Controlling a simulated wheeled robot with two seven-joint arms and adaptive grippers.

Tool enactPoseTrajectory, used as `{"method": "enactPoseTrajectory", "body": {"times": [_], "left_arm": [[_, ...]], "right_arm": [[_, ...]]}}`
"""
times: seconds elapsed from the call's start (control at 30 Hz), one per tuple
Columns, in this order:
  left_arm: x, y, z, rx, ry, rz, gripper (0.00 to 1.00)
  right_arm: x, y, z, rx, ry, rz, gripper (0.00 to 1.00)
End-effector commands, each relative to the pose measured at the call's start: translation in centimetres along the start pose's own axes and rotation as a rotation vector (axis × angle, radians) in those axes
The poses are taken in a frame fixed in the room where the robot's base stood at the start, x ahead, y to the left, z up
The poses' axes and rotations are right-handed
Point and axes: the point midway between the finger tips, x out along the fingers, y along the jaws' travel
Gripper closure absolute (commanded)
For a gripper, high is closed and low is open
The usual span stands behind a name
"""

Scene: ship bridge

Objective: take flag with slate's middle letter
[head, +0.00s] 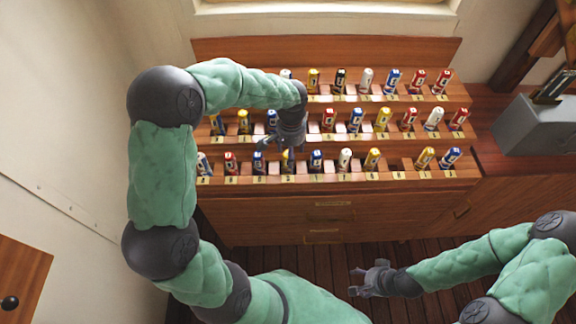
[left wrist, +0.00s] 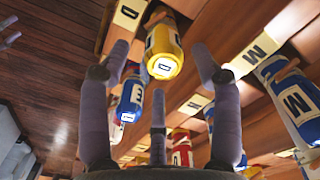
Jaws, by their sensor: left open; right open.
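Rolled flags in several colours stand in a stepped wooden rack (head: 470,181) in three rows, with letter plates in front. My left gripper (head: 276,146) is open over the lower row, just above a yellow flag (head: 288,162). In the left wrist view the yellow flag (left wrist: 163,52) has a D on its end, lies between the spread fingers (left wrist: 162,85) and is not gripped. A plate reading D (left wrist: 129,12) is beside it. A blue flag marked M (left wrist: 296,108) is at the right. My right gripper (head: 364,278) is open and empty, low in front of the rack. I cannot make out a slate's writing.
A blue flag marked E (left wrist: 130,98) stands close left of the fingers in the wrist view. A grey box (head: 540,125) with a dark panel sits on the counter right of the rack. Drawers (head: 330,212) are below the rack. The floor in front is clear.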

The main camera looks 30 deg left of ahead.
Motion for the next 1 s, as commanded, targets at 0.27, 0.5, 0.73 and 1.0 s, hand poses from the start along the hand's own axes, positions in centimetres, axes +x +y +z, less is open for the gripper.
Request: {"method": "enactPoseTrajectory", "body": {"times": [0.27,0.5,0.73,1.0], "left_arm": [[2.5,-0.5,0.6,-0.001,-0.001,0.001,0.36],[5.3,-0.8,0.7,-0.001,0.000,0.001,0.36],[5.2,-0.8,0.7,-0.001,0.002,0.000,0.36],[5.3,-0.8,0.7,0.000,0.001,0.001,0.99]], "right_arm": [[1.3,0.5,-0.1,0.000,0.000,0.000,0.37],[2.6,0.9,-0.1,0.000,0.000,0.000,0.37],[2.4,0.9,-0.1,0.000,0.000,0.000,0.37],[2.4,0.9,-0.1,0.000,0.000,0.000,0.37]]}}
